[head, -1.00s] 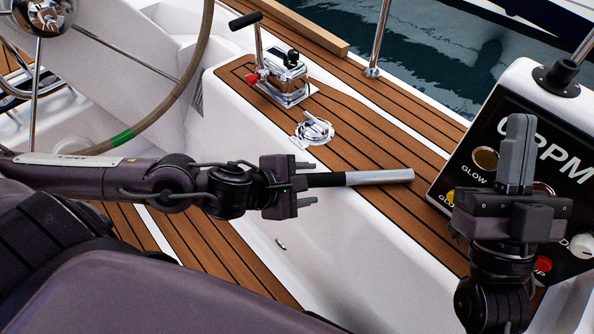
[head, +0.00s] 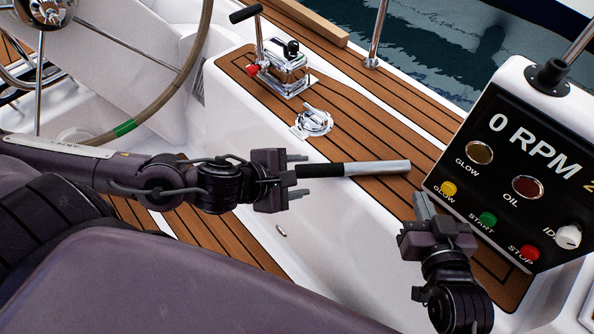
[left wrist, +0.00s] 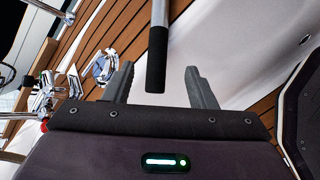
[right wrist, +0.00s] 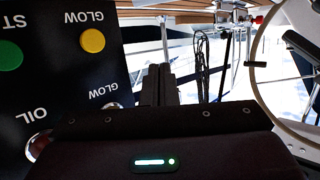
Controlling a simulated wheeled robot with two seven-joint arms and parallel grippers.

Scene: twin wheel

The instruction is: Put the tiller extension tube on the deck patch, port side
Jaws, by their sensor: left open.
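The tiller extension tube, with a black grip and a long silver section (head: 380,168), extends over the teak strip (head: 370,130) and its white edge. I cannot tell whether it rests there. My left gripper (head: 302,175) is open, with the black grip end between its apart fingers. In the left wrist view the black grip (left wrist: 157,60) shows between the two fingers (left wrist: 160,85), with gaps on both sides. My right gripper (head: 422,205) is shut and empty, below the instrument panel. No separately marked deck patch stands out.
The instrument panel (head: 520,160) with buttons stands at the right, close to my right gripper. A chrome lever unit (head: 284,75) and a chrome fitting (head: 313,122) sit on the teak strip. A steering wheel (head: 185,85) is at left. Bare teak lies beyond the tube.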

